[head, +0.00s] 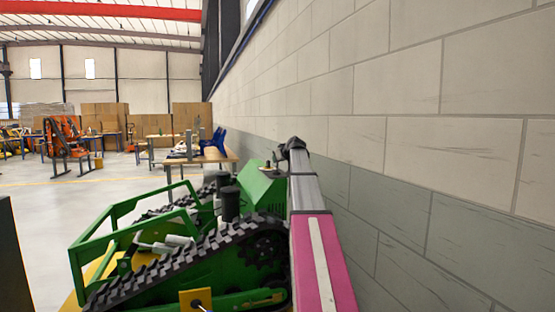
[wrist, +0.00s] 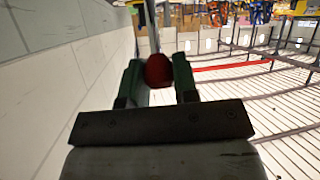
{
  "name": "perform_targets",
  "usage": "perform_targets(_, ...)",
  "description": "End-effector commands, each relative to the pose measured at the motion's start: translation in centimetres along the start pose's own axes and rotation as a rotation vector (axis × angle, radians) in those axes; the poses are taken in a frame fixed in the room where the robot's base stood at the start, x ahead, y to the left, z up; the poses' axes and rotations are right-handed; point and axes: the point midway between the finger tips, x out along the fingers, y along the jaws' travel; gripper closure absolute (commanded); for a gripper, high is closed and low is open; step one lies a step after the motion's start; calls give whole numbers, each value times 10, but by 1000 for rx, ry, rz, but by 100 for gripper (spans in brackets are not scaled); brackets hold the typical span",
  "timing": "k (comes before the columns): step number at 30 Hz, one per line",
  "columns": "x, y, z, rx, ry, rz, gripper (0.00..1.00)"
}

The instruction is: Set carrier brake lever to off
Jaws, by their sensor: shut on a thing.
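A green tracked carrier (head: 262,189) with black tracks stands in the lower middle of the head view, close along the wall. The brake lever shows in the wrist view as a thin grey rod (wrist: 153,28) with a dark red round knob (wrist: 158,70). My gripper (wrist: 157,66) has its two green fingers closed on either side of the knob and is shut on it. In the head view my arm reaches forward over the carrier's right side and hides the lever. I cannot tell which setting the lever is in.
A pale block wall (head: 400,150) runs close along the right of my arm. A wooden table (head: 172,156) with blue items stands beyond the carrier. An orange machine (head: 66,135) and cardboard boxes (head: 105,113) are farther back. Open floor (head: 50,200) lies to the left.

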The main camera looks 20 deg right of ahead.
Motion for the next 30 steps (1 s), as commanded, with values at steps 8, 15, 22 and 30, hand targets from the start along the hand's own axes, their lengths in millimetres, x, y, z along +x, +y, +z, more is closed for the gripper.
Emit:
perform_targets(8,-6,-3,8,5,-9,-5,100)
perform_targets(15,-6,-4,9,6,-12,-7,100)
perform_targets(22,-6,-4,9,7,-12,-7,62)
perform_targets(30,-6,-3,8,4,-9,-5,47)
